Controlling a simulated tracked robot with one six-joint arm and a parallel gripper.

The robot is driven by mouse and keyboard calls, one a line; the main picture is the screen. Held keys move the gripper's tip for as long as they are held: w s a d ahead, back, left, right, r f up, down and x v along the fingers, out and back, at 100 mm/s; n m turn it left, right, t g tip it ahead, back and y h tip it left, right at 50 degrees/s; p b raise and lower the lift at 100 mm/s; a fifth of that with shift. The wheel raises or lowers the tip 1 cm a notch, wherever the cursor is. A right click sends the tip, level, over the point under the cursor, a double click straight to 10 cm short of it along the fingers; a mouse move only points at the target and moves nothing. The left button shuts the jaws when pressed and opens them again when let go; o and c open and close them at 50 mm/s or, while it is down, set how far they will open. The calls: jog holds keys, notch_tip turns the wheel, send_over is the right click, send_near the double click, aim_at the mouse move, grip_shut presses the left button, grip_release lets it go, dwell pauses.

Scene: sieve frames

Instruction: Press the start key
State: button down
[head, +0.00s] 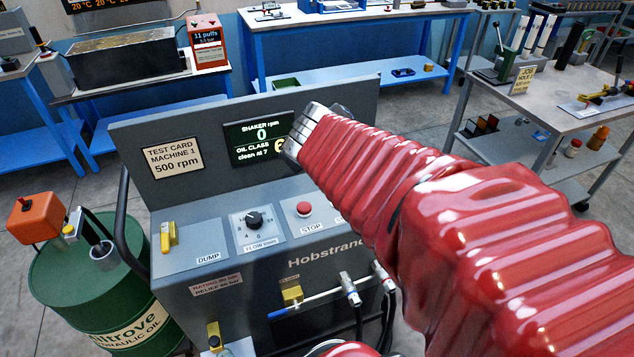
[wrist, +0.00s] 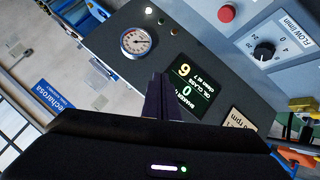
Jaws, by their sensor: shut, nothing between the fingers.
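No start key can be made out in either view; part of the panel right of the stop button is behind my arm in the head view. The grey machine (head: 240,285) has a red STOP button (head: 304,208), also in the wrist view (wrist: 227,12), and a black flow knob (head: 254,219), also in the wrist view (wrist: 264,50). Its display (head: 258,142) reads shaker rpm 0 and oil class 6. My gripper (head: 303,128), in a red sleeve, is shut and empty in front of the upright panel, beside the display. Its closed fingers (wrist: 159,97) point at that panel in the wrist view.
A round gauge (wrist: 137,41) and small lamps sit on the upright panel. A yellow dump lever (head: 167,236) stands at left, a yellow-handled valve (head: 291,295) in front. A green oil drum (head: 105,290) stands left. Blue benches (head: 340,75) are behind.

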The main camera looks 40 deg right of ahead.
jog(key=w+d+f+n+t+y, duration=0.1)
jog(key=w+d+f+n, duration=0.3)
jog(key=d, duration=0.4)
notch_tip(320, 180, down, 10)
jog(key=s+d+n+g+y, duration=0.1)
jog(key=s+n+y, duration=0.2)
jog(key=y, duration=0.1)
jog(key=shift+d+y, duration=0.3)
jog(key=shift+d, duration=0.1)
jog(key=shift+w+f, duration=0.1)
jog(key=shift+f, duration=4.15)
jog(key=shift+f, duration=0.15)
jog(key=shift+f, duration=0.25)
